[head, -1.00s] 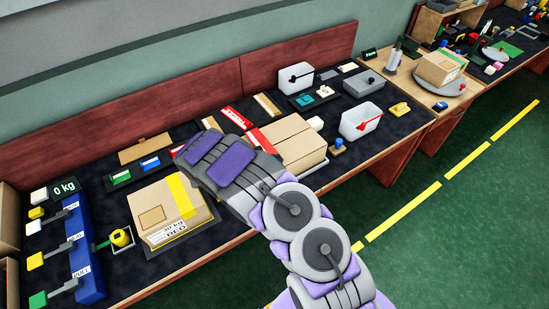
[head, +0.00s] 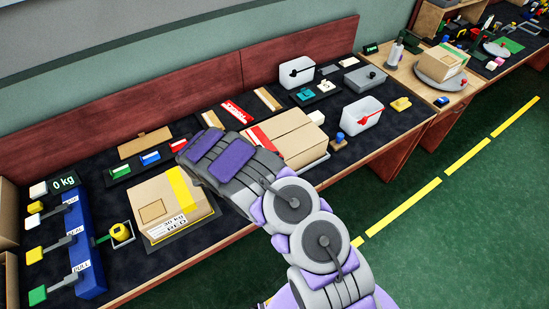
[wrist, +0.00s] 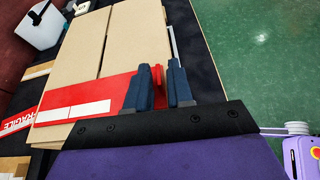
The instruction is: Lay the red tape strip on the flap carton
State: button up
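The flap carton (head: 298,143) is a tan box with a seam along its closed top flaps, beyond my gripper. It fills the middle of the wrist view (wrist: 128,45). The red tape strip (wrist: 95,94) has a white label and spans the near end of the carton. I cannot tell whether the strip touches the carton top. My arm hides the fingers in the head view.
A red FRAGILE strip (head: 236,111) lies behind the carton. A yellow-taped carton (head: 168,204) stands to the left. The green floor (head: 450,230) is clear beyond the table edge.

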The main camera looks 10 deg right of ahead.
jog(key=shift+o, duration=1.2)
jog(key=shift+a, duration=0.1)
jog(key=p+v, duration=0.2)
jog(key=v, duration=1.5)
jog(key=shift+r, duration=0.1)
